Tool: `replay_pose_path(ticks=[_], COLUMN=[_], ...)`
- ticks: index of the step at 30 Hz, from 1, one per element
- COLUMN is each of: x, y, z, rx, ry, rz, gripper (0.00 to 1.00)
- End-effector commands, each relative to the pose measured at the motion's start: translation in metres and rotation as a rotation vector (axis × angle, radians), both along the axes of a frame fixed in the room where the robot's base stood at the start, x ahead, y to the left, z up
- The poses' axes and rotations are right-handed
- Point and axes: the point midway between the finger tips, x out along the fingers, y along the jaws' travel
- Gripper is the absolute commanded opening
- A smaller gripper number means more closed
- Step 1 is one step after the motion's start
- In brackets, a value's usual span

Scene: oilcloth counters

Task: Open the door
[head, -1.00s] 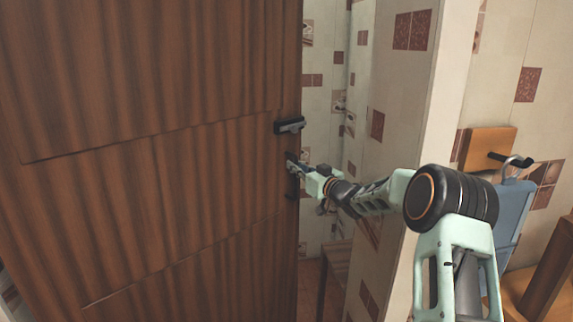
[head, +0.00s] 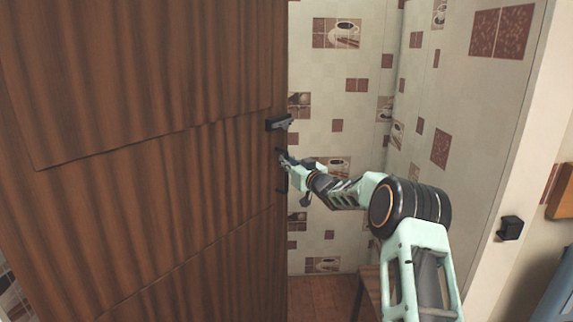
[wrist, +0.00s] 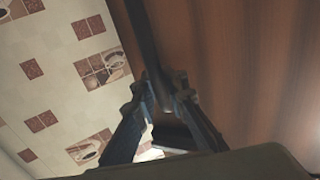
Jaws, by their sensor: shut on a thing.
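A brown wood-grain door (head: 150,180) fills the left of the head view and stands ajar, with a wide gap at its right edge. A dark latch (head: 279,123) sits on that edge. Below it is a dark upright handle (head: 283,178). My gripper (head: 285,162) is at the door's edge, shut on this handle. In the wrist view the fingers of my gripper (wrist: 165,95) close around the dark bar of the handle (wrist: 143,35), with the door (wrist: 230,60) behind on the right. The exact finger contact is dark and hard to make out.
Beyond the gap is a room with patterned tile walls (head: 340,90) and a reddish floor (head: 325,295). A wooden stool-like piece (head: 368,285) stands low inside. The pale door frame (head: 530,150) with a dark catch (head: 510,228) is at right.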

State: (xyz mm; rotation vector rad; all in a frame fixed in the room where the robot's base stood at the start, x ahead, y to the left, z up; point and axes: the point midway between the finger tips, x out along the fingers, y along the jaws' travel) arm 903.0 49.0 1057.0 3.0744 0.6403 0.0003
Motion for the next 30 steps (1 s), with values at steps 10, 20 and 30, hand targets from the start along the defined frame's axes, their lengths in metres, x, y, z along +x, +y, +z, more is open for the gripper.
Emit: replay_pose_path(ticks=[10, 20, 30], x=[0.0051, 0.0049, 0.0047], y=[0.0001, 0.0003, 0.0011], z=[0.0007, 0.0007, 0.0], rx=[-0.001, 0.0, -0.001], ry=[-0.001, -0.001, 0.0], rz=[-0.015, -0.015, -0.013], gripper=[0.0, 0.12, 0.27])
